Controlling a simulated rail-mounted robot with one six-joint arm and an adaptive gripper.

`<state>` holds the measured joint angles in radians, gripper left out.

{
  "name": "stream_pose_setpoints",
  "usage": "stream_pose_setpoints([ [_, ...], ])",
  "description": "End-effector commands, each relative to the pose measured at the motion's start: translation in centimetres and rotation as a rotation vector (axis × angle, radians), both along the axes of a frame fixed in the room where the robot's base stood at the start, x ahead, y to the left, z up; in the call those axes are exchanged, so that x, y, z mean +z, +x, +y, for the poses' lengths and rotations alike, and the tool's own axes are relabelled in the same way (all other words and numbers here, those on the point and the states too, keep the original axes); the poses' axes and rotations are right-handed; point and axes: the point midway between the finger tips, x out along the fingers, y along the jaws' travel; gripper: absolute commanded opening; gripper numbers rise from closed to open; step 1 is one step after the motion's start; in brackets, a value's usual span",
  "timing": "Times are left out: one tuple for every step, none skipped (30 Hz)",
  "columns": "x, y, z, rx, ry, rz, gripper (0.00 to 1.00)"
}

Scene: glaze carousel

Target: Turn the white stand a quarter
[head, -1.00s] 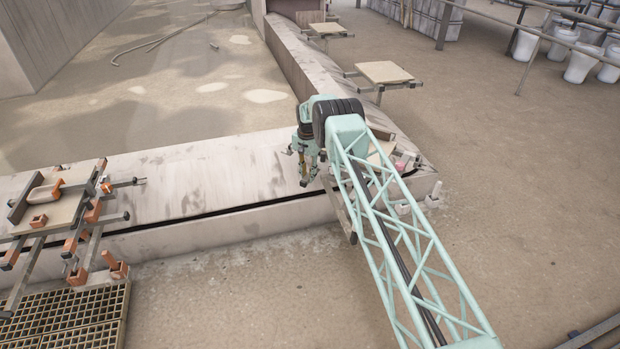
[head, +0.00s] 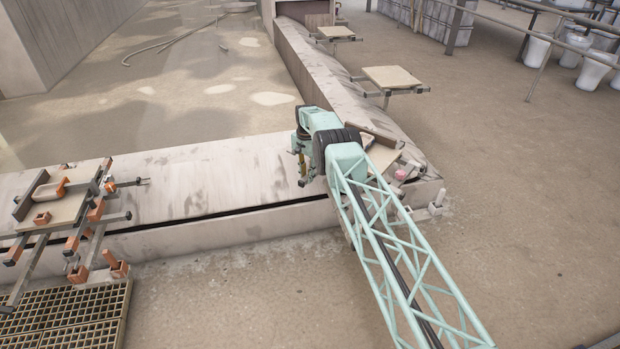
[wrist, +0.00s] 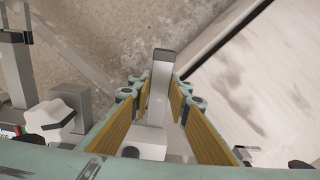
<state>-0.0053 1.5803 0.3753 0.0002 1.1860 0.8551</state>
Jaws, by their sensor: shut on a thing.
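My gripper (head: 303,170) is at the top of the low wall's corner, at the end of my arm. In the head view its fingers are small and partly hidden by my wrist. In the wrist view my gripper (wrist: 160,92) has its two fingers, with yellowish pads, on either side of a grey bar (wrist: 158,88), and is shut on it. A white block (wrist: 148,138) shows below the bar. The pale stand (head: 385,152) with a grey edge board lies behind my arm at the corner, largely hidden. I cannot tell how the bar joins it.
A stand with orange clamps (head: 62,212) is on the left. Another pale-topped stand (head: 392,77) is farther along the wall. A pink item (head: 400,174) is near the corner. A metal grating (head: 65,318) lies front left. The wall top between is clear.

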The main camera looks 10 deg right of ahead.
Motion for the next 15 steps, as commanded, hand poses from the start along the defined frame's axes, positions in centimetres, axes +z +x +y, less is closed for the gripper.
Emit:
stream_pose_setpoints([
  [-0.01, 0.15, 0.15, -0.001, -0.001, -0.002, 0.0],
  [0.01, 0.19, 0.22, -0.003, -0.001, -0.002, 0.0],
  [0.02, 0.23, 0.31, -0.004, -0.001, -0.002, 0.0],
  [0.01, 0.24, 0.37, -0.005, 0.0, -0.001, 0.0],
  [-0.01, 0.23, 0.42, -0.005, -0.001, -0.001, 0.0],
  [-0.03, 0.24, 0.47, -0.006, -0.001, -0.001, 0.0],
  [-0.03, 0.26, 0.49, -0.007, -0.001, -0.001, 0.0],
  [-0.02, 0.28, 0.51, -0.007, -0.001, -0.001, 0.0],
  [-0.01, 0.3, 0.53, -0.008, 0.0, -0.001, 0.0],
  [0.0, 0.3, 0.55, -0.008, 0.0, -0.001, 0.0],
  [0.0, 0.31, 0.55, -0.008, 0.0, -0.001, 0.0],
  [0.01, 0.32, 0.56, -0.008, 0.0, -0.001, 0.0],
  [0.01, 0.33, 0.55, -0.009, 0.0, -0.001, 0.0],
  [0.01, 0.32, 0.55, -0.009, 0.0, -0.001, 0.0],
  [0.01, 0.32, 0.55, -0.009, 0.0, -0.001, 0.0],
])
